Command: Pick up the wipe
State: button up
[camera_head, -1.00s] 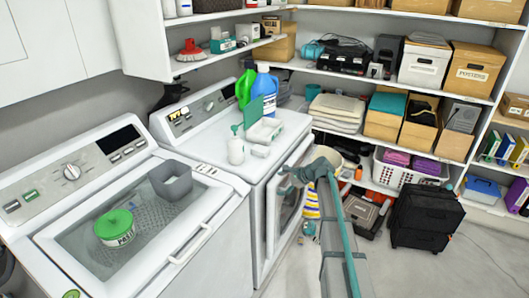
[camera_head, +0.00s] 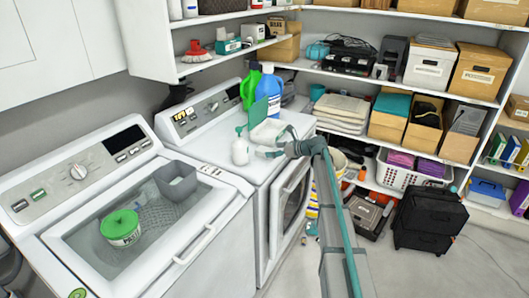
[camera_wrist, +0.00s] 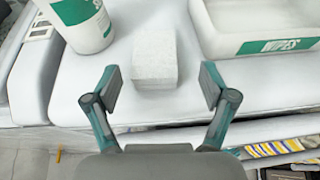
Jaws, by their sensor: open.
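The wipe, a small white block (camera_wrist: 155,60), lies on top of the white front-loading machine in the wrist view. My gripper (camera_wrist: 162,87) is open and empty, its two teal-and-grey fingers spread on either side of the block's near end. The block is just ahead of the fingertips and apart from both. In the head view my gripper (camera_head: 264,147) reaches over the machine's front edge from the right, and it largely hides the block. A white tub with a green WIPES label (camera_wrist: 265,28) stands right of the block.
Green (camera_head: 250,88) and blue (camera_head: 267,88) jugs stand behind.

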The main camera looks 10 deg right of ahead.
aim_at(265, 149)
jog(key=shift+s+p+x, duration=0.25)
jog(key=shift+p+x, duration=1.05)
jog(key=shift+x, duration=1.4)
jog(key=shift+a, duration=0.15)
jog(key=c, duration=1.1)
jog(key=shift+c, duration=0.2)
